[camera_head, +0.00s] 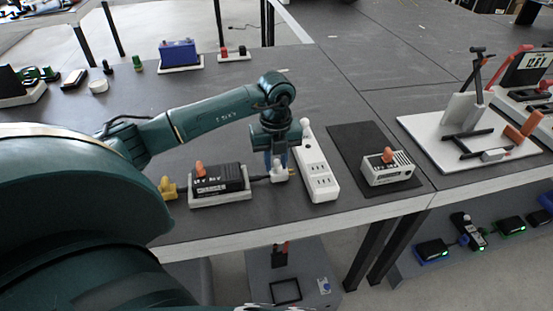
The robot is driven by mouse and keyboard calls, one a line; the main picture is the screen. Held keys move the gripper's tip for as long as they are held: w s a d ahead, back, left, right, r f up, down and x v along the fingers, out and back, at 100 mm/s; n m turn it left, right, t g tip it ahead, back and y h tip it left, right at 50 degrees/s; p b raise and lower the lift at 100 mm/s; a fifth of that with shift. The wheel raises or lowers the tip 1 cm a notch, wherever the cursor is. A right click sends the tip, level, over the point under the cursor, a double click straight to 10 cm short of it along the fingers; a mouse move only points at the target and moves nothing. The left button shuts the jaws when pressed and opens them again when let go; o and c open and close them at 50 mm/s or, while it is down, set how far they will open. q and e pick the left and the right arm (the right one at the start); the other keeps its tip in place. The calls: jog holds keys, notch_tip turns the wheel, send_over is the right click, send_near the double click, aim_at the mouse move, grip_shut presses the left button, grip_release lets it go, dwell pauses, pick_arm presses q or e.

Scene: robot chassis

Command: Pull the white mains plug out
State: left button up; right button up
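The white mains plug (279,175) is at the table's front, just left of the white power strip (318,177). A small brass-coloured bit shows at its right side, and it looks apart from the strip's sockets. A black cable runs left from it to a black power adapter (218,181) on a white base. My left gripper (275,163) points down with its fingertips at the plug and looks shut on it. The fingertips are small and partly hidden. My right gripper is not in view.
A white device with an orange switch (388,168) sits on a black mat (361,146) to the right. A yellow plug-like piece (168,188) lies left of the adapter. A white stand (466,136) is at far right.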

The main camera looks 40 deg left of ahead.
aim_at(276, 163)
pick_arm(q)
notch_tip(276, 163, up, 13)
dwell(0.6)
jog(key=shift+r, duration=0.1)
dwell(0.3)
